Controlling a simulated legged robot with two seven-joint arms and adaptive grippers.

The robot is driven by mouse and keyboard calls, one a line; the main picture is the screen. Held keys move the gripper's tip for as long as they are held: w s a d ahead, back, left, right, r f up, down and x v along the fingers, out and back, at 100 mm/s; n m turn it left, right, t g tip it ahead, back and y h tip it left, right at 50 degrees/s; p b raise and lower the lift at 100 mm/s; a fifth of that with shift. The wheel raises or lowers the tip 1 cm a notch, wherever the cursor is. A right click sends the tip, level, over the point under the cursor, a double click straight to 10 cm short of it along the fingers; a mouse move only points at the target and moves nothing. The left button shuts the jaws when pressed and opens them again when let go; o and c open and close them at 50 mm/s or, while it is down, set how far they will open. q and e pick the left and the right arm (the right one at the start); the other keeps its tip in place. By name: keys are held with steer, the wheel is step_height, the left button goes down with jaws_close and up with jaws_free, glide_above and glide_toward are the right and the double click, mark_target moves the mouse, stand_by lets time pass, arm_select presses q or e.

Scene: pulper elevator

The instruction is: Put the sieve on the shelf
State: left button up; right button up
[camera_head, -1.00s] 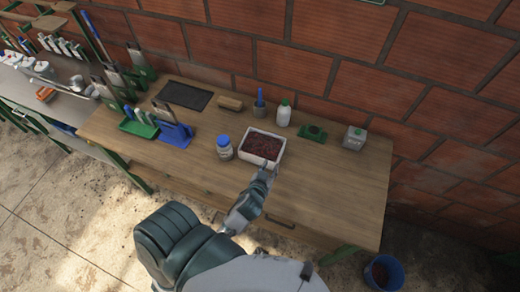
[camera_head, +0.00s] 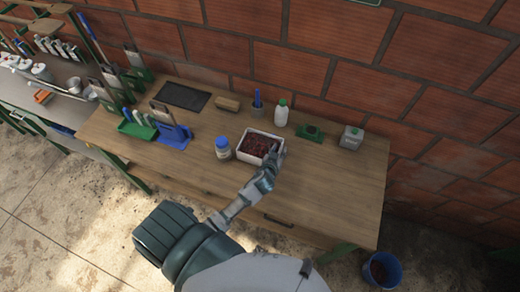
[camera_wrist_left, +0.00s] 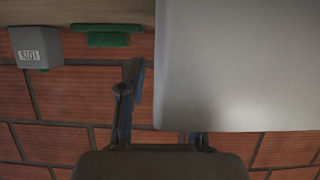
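A white, square, open box (camera_head: 241,154) full of dark red bits stands on the wooden table; it is the thing most like a sieve, but I cannot see mesh. My left gripper (camera_head: 277,152) is at its right front corner. In the left wrist view a large pale surface (camera_wrist_left: 235,65), likely the box's wall, stands between the fingers. One finger (camera_wrist_left: 130,95) shows with a gap to that surface; the other is mostly hidden behind it. The gripper looks open. My right gripper is not in view. A raised rack (camera_head: 45,27) at the far left may be the shelf.
A blue-capped jar (camera_head: 222,149) stands close left of the box. A white bottle (camera_head: 281,114), green block (camera_head: 310,133) and grey canister (camera_head: 351,138) stand behind and to the right. Blue (camera_head: 173,137) and green trays lie left. The table's right front is clear.

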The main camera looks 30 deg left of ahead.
arm_select(q)
steer(key=shift+s, duration=0.1)
steer(key=c, duration=0.5)
jaws_close()
steer(key=shift+d+r, duration=0.2)
